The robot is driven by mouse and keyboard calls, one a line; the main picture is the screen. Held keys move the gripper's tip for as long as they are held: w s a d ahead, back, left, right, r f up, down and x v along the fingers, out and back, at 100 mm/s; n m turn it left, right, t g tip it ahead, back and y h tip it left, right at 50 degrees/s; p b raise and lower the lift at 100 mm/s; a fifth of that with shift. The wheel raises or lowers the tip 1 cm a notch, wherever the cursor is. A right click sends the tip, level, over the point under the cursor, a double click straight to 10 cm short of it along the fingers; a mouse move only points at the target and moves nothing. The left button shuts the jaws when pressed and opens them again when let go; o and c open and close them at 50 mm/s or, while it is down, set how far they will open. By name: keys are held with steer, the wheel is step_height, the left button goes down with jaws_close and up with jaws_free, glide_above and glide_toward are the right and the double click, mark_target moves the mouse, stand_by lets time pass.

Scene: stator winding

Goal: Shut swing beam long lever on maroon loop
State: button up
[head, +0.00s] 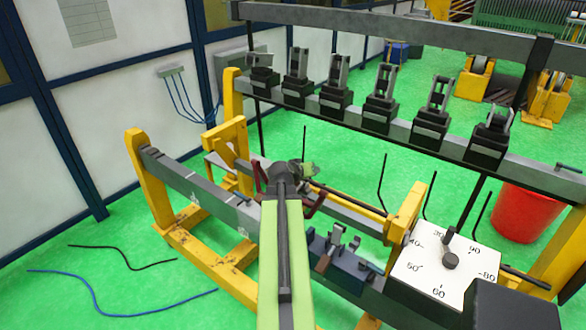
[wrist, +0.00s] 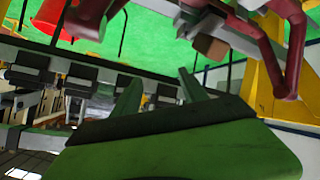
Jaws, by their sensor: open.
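A maroon loop (head: 312,205) shows in the head view at the end of my green arm, partly hidden behind it. In the wrist view the maroon loop (wrist: 292,60) is large at the upper right, a bent bar hanging down. A dark blue clamp block (head: 345,270) with upright grey metal levers (head: 336,234) sits on the lower beam, right of my arm. I cannot tell which lever is the long one. My gripper (head: 303,170) is beside the maroon loop; its green fingers (wrist: 160,82) are apart with nothing between them in the wrist view. A brown block (wrist: 210,46) lies beyond the right finger.
A grey upper beam (head: 400,130) carries several black clamps with upright levers. A white dial plate (head: 445,272) with numbers stands at the right. Yellow frame posts (head: 150,180) rise at the left. A red bucket (head: 527,212) stands behind. Green floor (head: 90,262) is open at the left, with loose cables.

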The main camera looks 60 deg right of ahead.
steer(key=s+r, duration=0.1)
steer(key=s+r+p, duration=0.1)
steer(key=s, duration=0.2)
steer(key=shift+s+d+r+p, duration=0.1)
steer(key=shift+s+r+p, duration=0.25)
steer(key=shift+r+p, duration=0.05)
